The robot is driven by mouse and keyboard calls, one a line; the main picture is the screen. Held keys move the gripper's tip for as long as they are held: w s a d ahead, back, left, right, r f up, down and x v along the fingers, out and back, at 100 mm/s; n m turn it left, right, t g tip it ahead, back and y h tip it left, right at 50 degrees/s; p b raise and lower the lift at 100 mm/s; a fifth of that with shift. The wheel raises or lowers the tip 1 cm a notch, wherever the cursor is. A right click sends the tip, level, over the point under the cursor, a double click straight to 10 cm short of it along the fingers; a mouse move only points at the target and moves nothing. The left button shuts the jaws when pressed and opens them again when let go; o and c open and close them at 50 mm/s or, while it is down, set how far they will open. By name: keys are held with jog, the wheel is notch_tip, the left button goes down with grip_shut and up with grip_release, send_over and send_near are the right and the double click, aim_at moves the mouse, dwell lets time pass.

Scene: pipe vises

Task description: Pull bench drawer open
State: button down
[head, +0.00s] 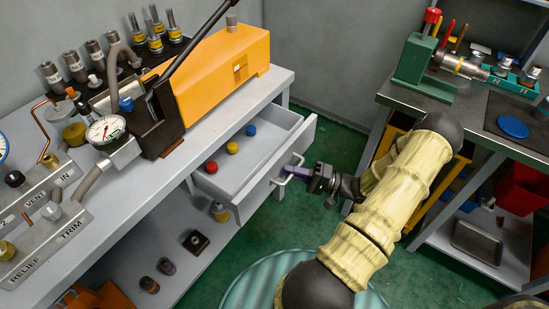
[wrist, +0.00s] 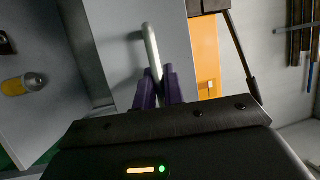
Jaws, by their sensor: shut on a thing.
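The bench drawer (head: 263,139) is a light grey drawer under the grey bench top. In the head view it stands out from the bench, so its inside shows. Red, yellow and blue round pieces (head: 232,147) lie in it. Its bar handle (head: 281,181) is on the front face and also shows in the wrist view (wrist: 151,45). My gripper (head: 292,173) is at the handle, its purple fingers (wrist: 157,88) closed around the bar.
The bench top (head: 185,171) carries an orange machine (head: 222,68), a pressure gauge (head: 106,130) and a valve panel. A lower shelf (head: 178,262) holds small parts. A second bench (head: 447,111) with a green vise (head: 418,72) stands at the right. Green floor (head: 335,141) is open between them.

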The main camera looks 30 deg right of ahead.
jog(key=s+d, duration=0.3)
jog(key=s, duration=0.3)
jog(key=shift+s, duration=0.4)
jog(key=c, duration=1.5)
grip_release()
jog(key=shift+w, duration=0.1)
jog(key=shift+d, duration=0.1)
jog(key=v, duration=1.7)
jog(key=shift+b, duration=0.35)
jog(key=shift+d, duration=0.1)
jog(key=shift+f, duration=0.1)
